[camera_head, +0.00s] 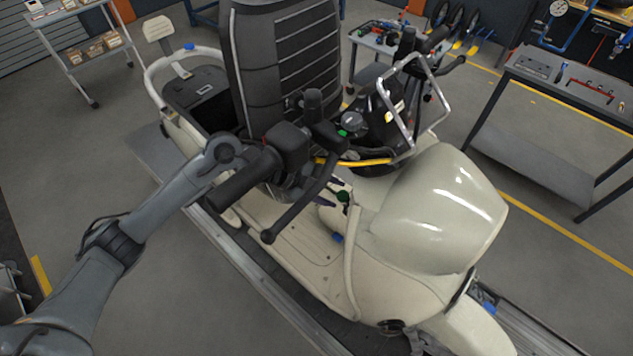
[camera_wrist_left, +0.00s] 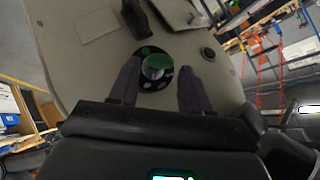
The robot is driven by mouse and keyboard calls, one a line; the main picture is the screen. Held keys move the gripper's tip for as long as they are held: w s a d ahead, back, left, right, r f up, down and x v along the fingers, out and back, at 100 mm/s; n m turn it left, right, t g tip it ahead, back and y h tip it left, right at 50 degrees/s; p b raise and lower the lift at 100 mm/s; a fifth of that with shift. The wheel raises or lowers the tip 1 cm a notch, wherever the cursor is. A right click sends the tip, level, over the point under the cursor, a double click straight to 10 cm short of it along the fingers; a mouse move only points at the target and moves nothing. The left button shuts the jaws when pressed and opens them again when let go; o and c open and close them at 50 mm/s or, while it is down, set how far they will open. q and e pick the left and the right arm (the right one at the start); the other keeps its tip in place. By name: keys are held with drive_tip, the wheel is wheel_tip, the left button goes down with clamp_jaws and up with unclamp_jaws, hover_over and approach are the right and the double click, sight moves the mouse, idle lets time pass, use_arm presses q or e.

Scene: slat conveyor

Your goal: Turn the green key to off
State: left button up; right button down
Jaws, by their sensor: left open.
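The green key (camera_wrist_left: 155,66) sits in a round black lock plate (camera_wrist_left: 146,82) with small markings, on the cream front panel of the scooter (camera_head: 440,215). The key also shows in the head view (camera_head: 343,196), below the handlebar. My left gripper (camera_wrist_left: 159,74) is open, with one dark finger on each side of the key. I see a gap beside each finger and cannot tell if either touches the key. In the head view the left gripper (camera_head: 336,183) is mostly hidden behind the handlebar and its lever. My right gripper does not show.
The left handlebar grip (camera_head: 245,178) and brake lever (camera_head: 300,205) lie close to my left arm. The black seat (camera_head: 285,60) stands upright behind. A yellow cable (camera_head: 352,162) crosses near the bars.

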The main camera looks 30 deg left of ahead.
use_arm(q)
drive_tip(key=shift+x, duration=1.05)
